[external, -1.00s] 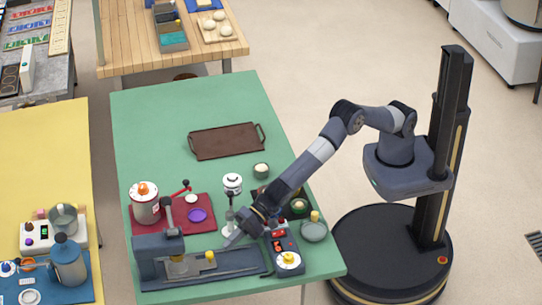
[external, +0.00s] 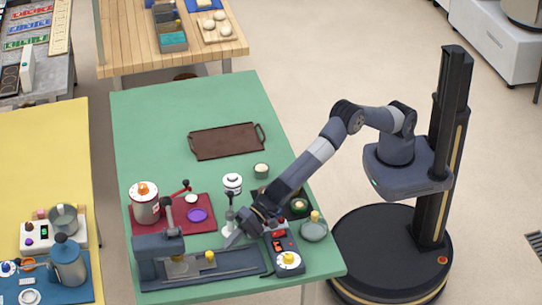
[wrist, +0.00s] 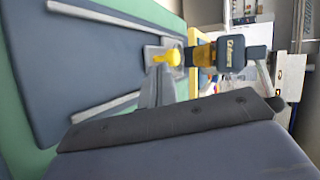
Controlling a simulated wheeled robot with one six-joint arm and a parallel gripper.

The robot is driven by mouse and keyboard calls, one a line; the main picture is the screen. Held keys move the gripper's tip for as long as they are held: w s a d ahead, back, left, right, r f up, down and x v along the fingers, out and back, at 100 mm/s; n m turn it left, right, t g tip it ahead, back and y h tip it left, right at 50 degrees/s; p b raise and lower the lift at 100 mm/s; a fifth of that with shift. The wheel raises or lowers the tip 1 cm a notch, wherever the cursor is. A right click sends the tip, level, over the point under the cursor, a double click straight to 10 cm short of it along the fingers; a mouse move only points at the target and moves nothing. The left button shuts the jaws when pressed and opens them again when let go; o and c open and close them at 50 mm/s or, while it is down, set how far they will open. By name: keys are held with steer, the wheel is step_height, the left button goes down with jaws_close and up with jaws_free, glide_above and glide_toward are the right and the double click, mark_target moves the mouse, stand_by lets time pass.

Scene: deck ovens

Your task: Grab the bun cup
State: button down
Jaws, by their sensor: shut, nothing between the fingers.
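A small grey cup with a pale round top (external: 261,171) stands on the green table, right of and below the brown tray. A dark holder with a pale round item (external: 299,207) sits behind my forearm, partly hidden. I cannot tell for certain which is the bun cup. My gripper (external: 232,241) is shut and empty, pointing down-left above the long dark blue machine (external: 230,264). It is well apart from the grey cup. In the wrist view my gripper (wrist: 158,88) shows near the machine's yellow knob (wrist: 172,57); neither cup is recognisable there.
A brown two-handled tray (external: 226,141) lies in the middle of the table. A white-topped stand (external: 232,184) rises close beside my gripper. A scale (external: 288,262) and a grey bowl (external: 314,232) are near the right edge. A red mat (external: 150,223) is at left. The far table area is clear.

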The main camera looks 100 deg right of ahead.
steer(key=c, duration=0.6)
jaws_free()
step_height(320, 180, up, 18)
steer(key=r, duration=0.1)
steer(key=n+g+h+p, duration=0.6)
steer(key=n+g+p, duration=0.4)
steer(key=n+g, duration=0.25)
glide_above(261, 166)
step_height(261, 166, down, 3)
steer(key=shift+n+t, duration=0.35)
steer(key=shift+t, duration=0.1)
steer(key=f, duration=1.3)
steer(key=shift+w+a+f, duration=0.1)
steer(key=shift+a+f, duration=0.1)
steer(key=shift+f, duration=0.1)
steer(key=shift+d+f+p, duration=0.15)
steer(key=shift+f+p, duration=0.65)
steer(key=shift+f, duration=2.3)
